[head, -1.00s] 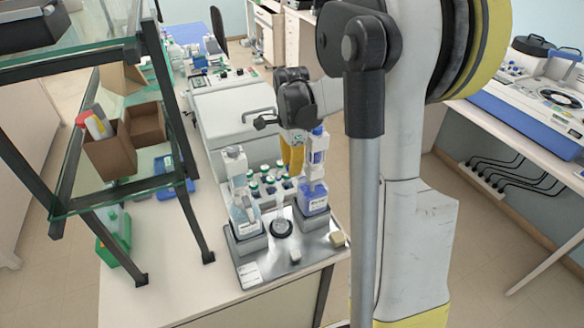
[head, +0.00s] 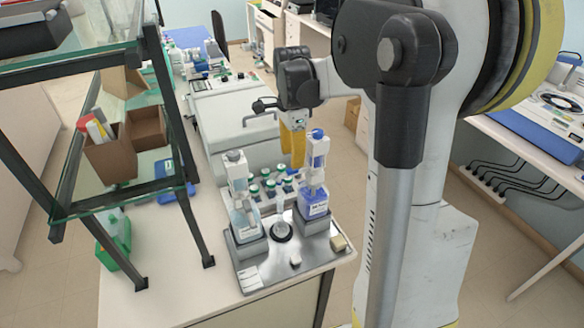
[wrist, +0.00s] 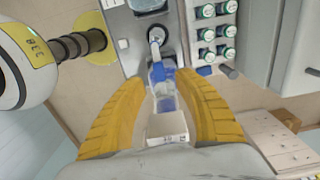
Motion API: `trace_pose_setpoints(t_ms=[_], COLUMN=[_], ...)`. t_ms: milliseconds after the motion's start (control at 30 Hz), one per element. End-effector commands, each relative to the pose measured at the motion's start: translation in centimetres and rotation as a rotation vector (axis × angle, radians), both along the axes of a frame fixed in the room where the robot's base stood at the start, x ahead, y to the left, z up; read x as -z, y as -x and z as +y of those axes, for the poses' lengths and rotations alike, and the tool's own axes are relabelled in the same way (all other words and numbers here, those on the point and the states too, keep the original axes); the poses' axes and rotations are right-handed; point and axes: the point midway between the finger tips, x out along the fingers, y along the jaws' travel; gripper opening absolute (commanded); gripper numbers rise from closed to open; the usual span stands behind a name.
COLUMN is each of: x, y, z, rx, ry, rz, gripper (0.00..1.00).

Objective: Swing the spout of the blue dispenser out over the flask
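The blue dispenser (head: 313,196), a bottle of blue liquid with a white pump body and blue cap, stands upright in a holder on the metal tray (head: 262,268). The small clear flask (head: 281,229) stands on a dark round pad left of it; in the wrist view it is at the top middle (wrist: 157,37). My gripper (head: 294,157) is above and behind the tray, yellow fingers pointing down. In the wrist view its fingers (wrist: 163,78) are spread, with the blue dispenser's pump (wrist: 165,104) showing between them. I cannot tell contact or exactly where the spout points.
A second dispenser with clear liquid (head: 243,205) stands left of the flask. Several green-capped bottles (head: 268,188) stand behind. A glass shelf rack (head: 160,120) rises at left, and a grey machine (head: 235,125) is behind. The tray's front is mostly clear.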

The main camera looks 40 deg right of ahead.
Motion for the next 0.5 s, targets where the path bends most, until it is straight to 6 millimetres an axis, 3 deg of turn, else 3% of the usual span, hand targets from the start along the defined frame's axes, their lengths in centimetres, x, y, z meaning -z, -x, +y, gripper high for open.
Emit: trace_pose_setpoints(t_ms=[200, 500], x=[-4.4, -6.5], y=[0.0, 0.0], z=[0.0, 0.0], rx=[0.0, 0.0], ry=[0.0, 0.0], rz=[0.0, 0.0], gripper=[0.38, 0.38])
